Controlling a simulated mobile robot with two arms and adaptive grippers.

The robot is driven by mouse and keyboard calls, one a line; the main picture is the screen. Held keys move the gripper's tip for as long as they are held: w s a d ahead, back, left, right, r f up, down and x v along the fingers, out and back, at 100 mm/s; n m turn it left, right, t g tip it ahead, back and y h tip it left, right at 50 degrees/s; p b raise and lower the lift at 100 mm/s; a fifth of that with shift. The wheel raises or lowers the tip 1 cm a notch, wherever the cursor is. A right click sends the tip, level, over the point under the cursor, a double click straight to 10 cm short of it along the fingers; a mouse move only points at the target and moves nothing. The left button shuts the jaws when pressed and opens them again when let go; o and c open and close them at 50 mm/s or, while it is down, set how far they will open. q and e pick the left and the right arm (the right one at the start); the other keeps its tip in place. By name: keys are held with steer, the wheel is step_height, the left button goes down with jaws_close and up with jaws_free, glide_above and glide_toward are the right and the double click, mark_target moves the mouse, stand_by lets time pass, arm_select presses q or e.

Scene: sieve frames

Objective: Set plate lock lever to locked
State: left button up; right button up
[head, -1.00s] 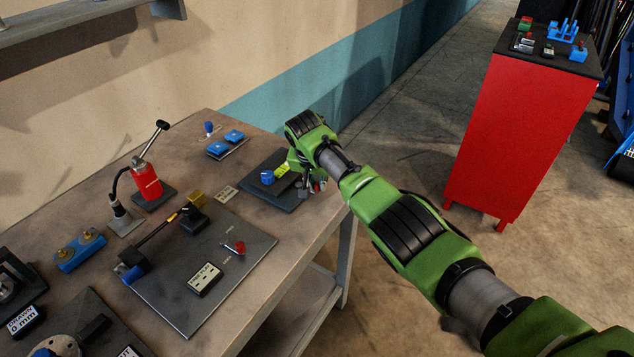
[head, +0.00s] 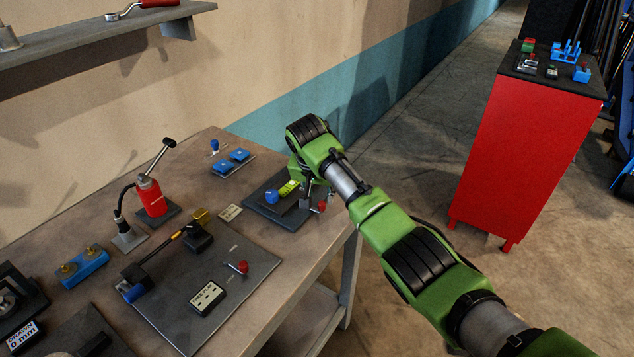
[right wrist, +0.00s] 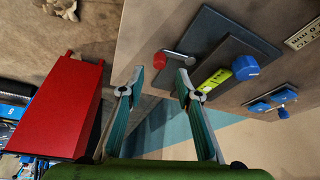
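A small lever with a red grip (head: 321,207) sits at the near right edge of a dark plate fixture (head: 262,207) on the bench. The fixture also carries a blue knob (head: 271,196) and a yellow-green label. In the right wrist view the lever's red grip (right wrist: 160,60) lies just beyond and between my fingertips, with its metal shaft running right. My right gripper (right wrist: 160,75) is open and empty, and no contact shows. In the head view the right gripper (head: 312,196) hangs over the fixture's right end and partly hides it. My left gripper is out of view.
A larger grey plate (head: 255,290) with another red-tipped lever (head: 240,267) lies nearer on the bench. A red bottle-shaped device (head: 151,197) and blue blocks (head: 230,162) stand around. A red cabinet (head: 530,150) stands right, across open floor.

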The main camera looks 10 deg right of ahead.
steer(key=d+v, duration=0.1)
steer(key=v, duration=0.5)
steer(key=shift+s+a+r, duration=0.2)
steer(key=shift+a+r, duration=0.25)
steer(key=shift+a, duration=0.1)
